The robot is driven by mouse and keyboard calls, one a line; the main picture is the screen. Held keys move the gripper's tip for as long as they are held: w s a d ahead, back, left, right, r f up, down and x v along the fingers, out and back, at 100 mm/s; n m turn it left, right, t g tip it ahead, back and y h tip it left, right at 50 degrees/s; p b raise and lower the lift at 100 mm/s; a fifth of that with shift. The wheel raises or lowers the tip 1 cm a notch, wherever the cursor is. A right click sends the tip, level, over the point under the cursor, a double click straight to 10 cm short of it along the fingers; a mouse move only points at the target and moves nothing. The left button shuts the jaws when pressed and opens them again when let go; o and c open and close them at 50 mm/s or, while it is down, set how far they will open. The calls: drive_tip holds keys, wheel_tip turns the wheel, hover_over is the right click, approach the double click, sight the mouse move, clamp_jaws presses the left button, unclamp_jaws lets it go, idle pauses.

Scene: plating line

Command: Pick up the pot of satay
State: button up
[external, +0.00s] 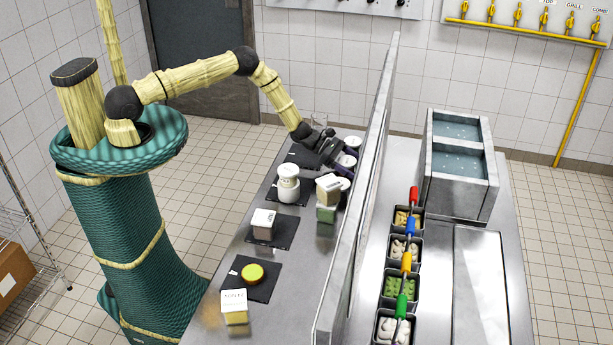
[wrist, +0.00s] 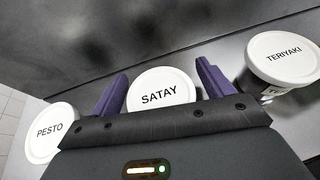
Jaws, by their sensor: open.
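The pot of satay (wrist: 160,92) has a round white lid lettered SATAY and shows in the middle of the wrist view. My gripper (wrist: 162,85) is open, with one purple finger on each side of the pot. Whether the fingers touch it cannot be told. In the external view my gripper (external: 345,165) is low at the far end of the counter, among white-lidded pots (external: 347,161). Their lettering is too small to read there.
A pesto pot (wrist: 50,133) stands to the left and a teriyaki pot (wrist: 283,58) to the right in the wrist view. A tall metal partition (external: 365,190) runs close beside the pots. Dark mats (external: 262,290) with containers lie along the counter (external: 225,285).

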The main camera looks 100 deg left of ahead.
drive_tip(key=c, duration=1)
drive_tip(key=shift+o, duration=0.2)
wheel_tip(320, 180, up, 10)
drive_tip(key=b, duration=0.3)
